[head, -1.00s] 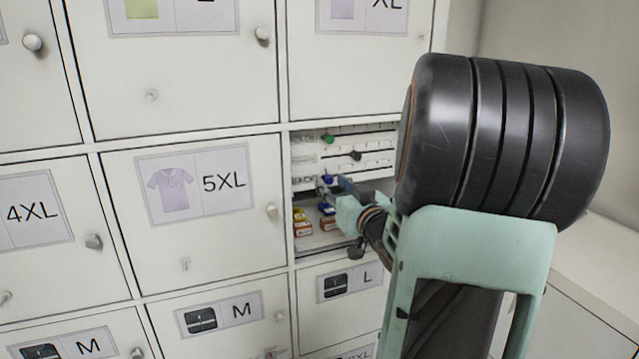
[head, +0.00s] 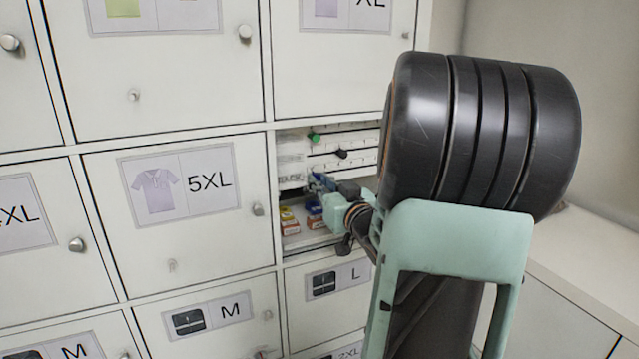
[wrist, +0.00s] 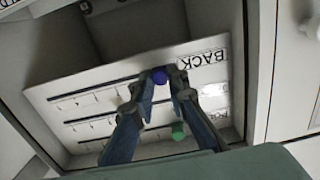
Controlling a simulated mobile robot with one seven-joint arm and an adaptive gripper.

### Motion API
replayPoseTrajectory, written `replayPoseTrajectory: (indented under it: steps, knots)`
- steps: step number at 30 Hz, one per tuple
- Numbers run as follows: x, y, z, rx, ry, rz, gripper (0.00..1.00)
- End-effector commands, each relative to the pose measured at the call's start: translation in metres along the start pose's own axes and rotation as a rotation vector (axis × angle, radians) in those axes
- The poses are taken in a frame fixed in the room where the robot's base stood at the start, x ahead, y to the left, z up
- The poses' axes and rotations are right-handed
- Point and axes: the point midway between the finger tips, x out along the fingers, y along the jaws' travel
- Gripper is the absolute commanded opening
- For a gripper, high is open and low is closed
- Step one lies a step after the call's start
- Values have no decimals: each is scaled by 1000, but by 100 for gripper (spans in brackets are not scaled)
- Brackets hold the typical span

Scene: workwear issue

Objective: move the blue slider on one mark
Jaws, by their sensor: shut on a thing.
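The blue slider (wrist: 160,76) is a round knob on the rail nearest the BACK label in the wrist view, close to that label's end of the rail. My gripper (wrist: 161,80) has one finger on each side of the knob and is shut on it. In the head view my gripper (head: 318,183) reaches into the open compartment, and its fingers largely hide the blue slider. The white slider board (wrist: 85,88) has several rails with tick marks. A green slider (wrist: 178,131) sits on another rail, and it also shows in the head view (head: 315,138).
A black slider (head: 341,154) sits on the middle rail. Small red, yellow and blue boxes (head: 289,222) stand on the compartment floor below the board. Closed locker doors (head: 180,195) surround the compartment. My arm covers its right side in the head view.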

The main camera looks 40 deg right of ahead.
Motion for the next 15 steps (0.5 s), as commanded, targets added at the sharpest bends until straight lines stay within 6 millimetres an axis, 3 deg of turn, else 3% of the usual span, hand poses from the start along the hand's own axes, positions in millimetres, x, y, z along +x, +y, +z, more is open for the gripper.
replayPoseTrajectory:
  steps: [6, 14, 15]
  knots:
    - [0, 31, -1, -1, 2, 3, 0]
    - [0, 34, -1, 0, 2, 2, 0]
    - [0, 34, -1, 0, 2, 2, 15]
